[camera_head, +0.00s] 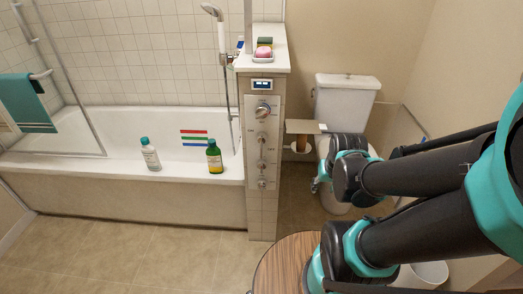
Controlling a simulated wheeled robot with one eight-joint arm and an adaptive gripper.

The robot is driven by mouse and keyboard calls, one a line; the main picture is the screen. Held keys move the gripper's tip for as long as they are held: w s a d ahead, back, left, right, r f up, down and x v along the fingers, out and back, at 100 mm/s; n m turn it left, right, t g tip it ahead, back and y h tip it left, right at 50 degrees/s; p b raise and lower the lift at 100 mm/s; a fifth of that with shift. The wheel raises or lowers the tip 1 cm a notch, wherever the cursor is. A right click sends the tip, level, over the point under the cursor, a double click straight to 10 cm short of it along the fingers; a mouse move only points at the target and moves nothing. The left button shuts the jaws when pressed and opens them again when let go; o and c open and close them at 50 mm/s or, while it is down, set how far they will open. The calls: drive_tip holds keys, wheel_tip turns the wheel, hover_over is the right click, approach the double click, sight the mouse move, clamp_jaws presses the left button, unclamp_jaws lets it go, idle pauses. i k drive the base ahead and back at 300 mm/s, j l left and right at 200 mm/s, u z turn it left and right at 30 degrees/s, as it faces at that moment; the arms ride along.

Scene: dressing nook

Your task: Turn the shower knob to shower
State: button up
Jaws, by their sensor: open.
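A tall control panel (254,150) is set on the end face of the tiled half wall, beside the bathtub. A large round knob (262,111) sits near its top, and several smaller knobs, such as one at mid-height (262,138) and one lower down (262,165), sit below it in a column. The labels are too small to read, so I cannot tell which is the shower knob or where it points. My gripper (317,184) is to the right of the panel, apart from it, in front of the toilet. It is small and partly hidden by my arm; it is open and touches no knob.
A toilet paper holder (301,127) juts out between the panel and my arm. The toilet (346,98) stands behind my arm. A wooden round top (283,265) is below. The bathtub (100,170) has two bottles on its rim; the floor before it is clear.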

sight(262, 165)
drive_tip(key=u, duration=1.2)
drive_tip(key=k+l+u, duration=0.15)
drive_tip(key=k+l, duration=0.25)
drive_tip(key=k+l+u, duration=0.15)
drive_tip(key=k+l, duration=0.15)
drive_tip(key=k, duration=0.15)
drive_tip(key=k+l+u, duration=0.15)
drive_tip(key=k+l, duration=0.15)
drive_tip(key=k, duration=0.15)
